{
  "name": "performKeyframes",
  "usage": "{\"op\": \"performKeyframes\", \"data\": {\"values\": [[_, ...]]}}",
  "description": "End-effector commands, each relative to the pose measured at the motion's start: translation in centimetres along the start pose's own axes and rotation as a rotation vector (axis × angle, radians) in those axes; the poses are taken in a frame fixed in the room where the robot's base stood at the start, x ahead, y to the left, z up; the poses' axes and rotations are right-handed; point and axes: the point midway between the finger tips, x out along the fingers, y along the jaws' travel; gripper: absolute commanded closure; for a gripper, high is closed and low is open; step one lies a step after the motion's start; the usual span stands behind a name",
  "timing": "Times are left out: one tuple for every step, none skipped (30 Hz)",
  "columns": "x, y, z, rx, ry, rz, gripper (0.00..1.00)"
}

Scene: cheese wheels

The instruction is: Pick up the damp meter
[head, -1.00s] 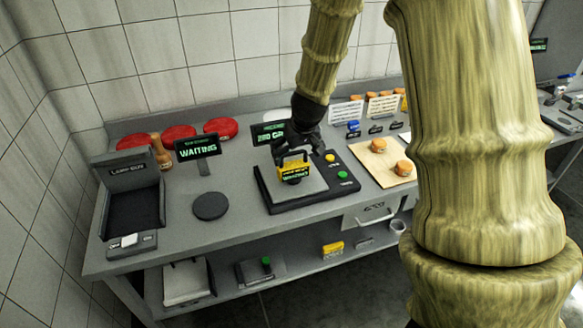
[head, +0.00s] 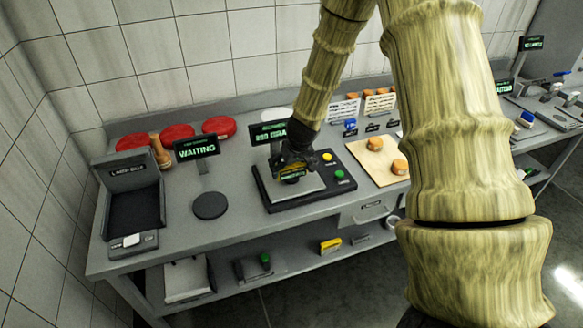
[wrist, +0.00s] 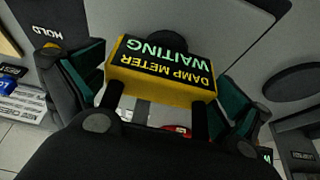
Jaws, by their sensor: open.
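In the head view the damp meter (head: 291,174) sits on the plate of a black scale (head: 309,192), partly hidden under my gripper (head: 292,157). In the wrist view my gripper (wrist: 162,88) is open, with one teal-padded finger on each side of the meter. Dark bars of the meter's handle reach back between the fingers. I cannot tell whether either finger touches the meter.
The scale has a yellow button (head: 327,157) and a green button (head: 340,173) at its right. A display (head: 269,132) stands behind it. A black disc (head: 210,205) and a WAITING sign (head: 197,147) are to the left. A board (head: 366,164) with orange cheeses is to the right.

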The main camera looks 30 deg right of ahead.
Motion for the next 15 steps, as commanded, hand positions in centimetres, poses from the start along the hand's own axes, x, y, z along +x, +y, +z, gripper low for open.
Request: {"op": "performKeyframes", "data": {"values": [[0.2, -0.02, -0.01, 0.001, -0.001, -0.001, 0.0], [0.32, -0.02, -0.02, 0.001, 0.0, -0.001, 0.0], [0.44, -0.01, -0.03, 0.0, 0.0, 0.0, 0.0], [0.51, -0.01, -0.03, 0.0, 0.0, 0.0, 0.0], [0.55, 0.0, -0.03, 0.0, 0.0, 0.0, 0.0], [0.58, 0.0, -0.03, -0.001, 0.0, 0.0, 0.0], [0.59, 0.0, -0.03, -0.001, 0.001, 0.0, 0.0], [0.6, 0.0, -0.03, -0.001, 0.001, 0.0, 0.0], [0.59, 0.0, -0.02, -0.001, 0.001, 0.0, 0.0], [0.59, 0.0, -0.02, -0.001, 0.001, 0.0, 0.0], [0.59, 0.01, -0.02, -0.001, 0.001, 0.0, 0.0], [0.59, 0.01, -0.02, -0.001, 0.001, 0.0, 0.05], [0.58, 0.0, -0.02, -0.001, 0.001, 0.0, 0.11], [0.58, 0.01, -0.02, -0.001, 0.001, 0.0, 0.16], [0.58, 0.01, -0.02, -0.001, 0.001, 0.0, 0.24]]}}
